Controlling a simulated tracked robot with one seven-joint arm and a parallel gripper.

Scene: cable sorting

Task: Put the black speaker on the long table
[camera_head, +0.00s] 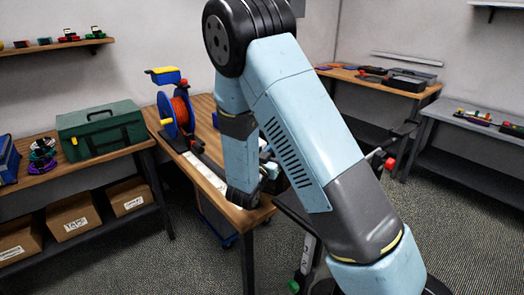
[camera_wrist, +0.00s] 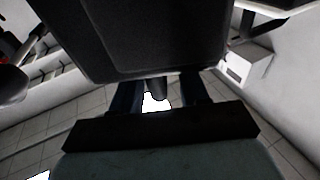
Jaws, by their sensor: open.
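A large black box-like body (camera_wrist: 140,40), which looks like the speaker, fills the upper middle of the wrist view, close in front of my gripper (camera_wrist: 160,92). My gripper's two dark fingers stand apart, with their tips at or under its lower edge. I cannot tell whether they touch it. In the head view, my wrist reaches down over the near end of a long wooden table (camera_head: 205,182). My fingers there are hidden behind my arm, and only a small dark patch shows beside it.
A blue cable reel (camera_head: 178,112) stands on the wooden table. A green toolbox (camera_head: 101,128) is on the left bench, with cardboard boxes (camera_head: 74,215) below. A wooden table (camera_head: 415,90) with dark items stands at the back right, and a grey bench (camera_head: 450,112) at the far right.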

